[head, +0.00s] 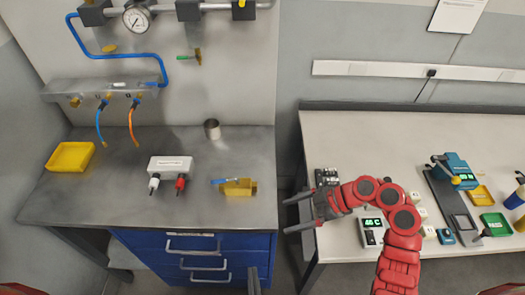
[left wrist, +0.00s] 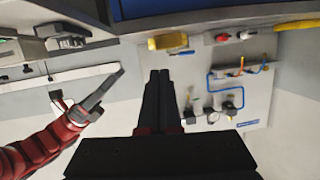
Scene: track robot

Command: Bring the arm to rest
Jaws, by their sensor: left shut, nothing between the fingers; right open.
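My right arm comes in red from the lower right of the head view. Its gripper (head: 298,212) is open and empty, pointing left over the gap between the two benches. It also shows at the left of the left wrist view (left wrist: 112,82), beside my left gripper. My left gripper (head: 253,272) shows only as a dark tip at the bottom of the head view, in front of the blue drawers. In the left wrist view its dark fingers (left wrist: 160,74) are together with nothing between them. Most of my left arm is hidden.
The grey bench (head: 115,195) at left holds a yellow tray (head: 70,157), a white terminal box (head: 170,166), a metal cup (head: 212,129) and a yellow block (head: 238,187). The right bench (head: 350,140) carries several instruments, including a small display unit (head: 370,237) beside my right arm.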

